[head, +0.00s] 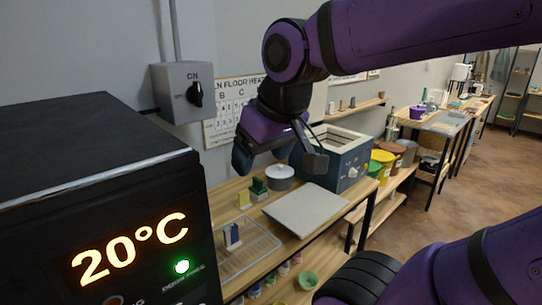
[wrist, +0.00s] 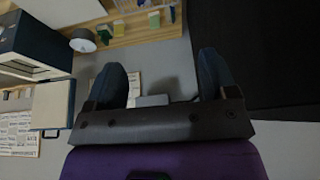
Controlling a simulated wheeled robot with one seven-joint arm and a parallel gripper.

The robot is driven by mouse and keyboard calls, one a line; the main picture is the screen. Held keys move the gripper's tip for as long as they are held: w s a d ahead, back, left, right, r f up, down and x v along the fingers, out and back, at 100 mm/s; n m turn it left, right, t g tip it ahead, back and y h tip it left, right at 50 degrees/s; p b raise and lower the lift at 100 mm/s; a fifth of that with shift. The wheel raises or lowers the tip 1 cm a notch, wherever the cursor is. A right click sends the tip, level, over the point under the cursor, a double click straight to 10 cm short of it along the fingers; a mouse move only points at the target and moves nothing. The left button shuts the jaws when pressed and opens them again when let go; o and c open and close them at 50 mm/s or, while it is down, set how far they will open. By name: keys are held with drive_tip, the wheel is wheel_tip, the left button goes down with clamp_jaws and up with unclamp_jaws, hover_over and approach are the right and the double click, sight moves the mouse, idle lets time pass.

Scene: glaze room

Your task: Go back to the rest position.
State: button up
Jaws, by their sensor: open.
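My gripper (head: 278,160) hangs in the middle of the head view, above the wooden bench and in front of the wall. Its two fingers are spread apart with nothing between them. In the wrist view my gripper (wrist: 161,78) also shows two dark fingers wide apart and empty, with the grey wall and a pale grey box behind them. My purple arm reaches in from the upper right. No rest position is marked in the frames.
A black kiln controller (head: 100,200) reading 20°C fills the left. A switch box (head: 184,92) is on the wall. The bench holds a wire rack (head: 245,252), a grey slab (head: 305,208), a round pot (head: 279,178) and an open blue-grey kiln (head: 345,160). Floor (head: 475,170) is clear at right.

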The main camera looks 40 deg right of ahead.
drive_tip(key=shift+s+a+r, duration=0.1)
drive_tip(key=shift+s+r, duration=0.1)
drive_tip(key=shift+s, duration=1.05)
idle(0.3)
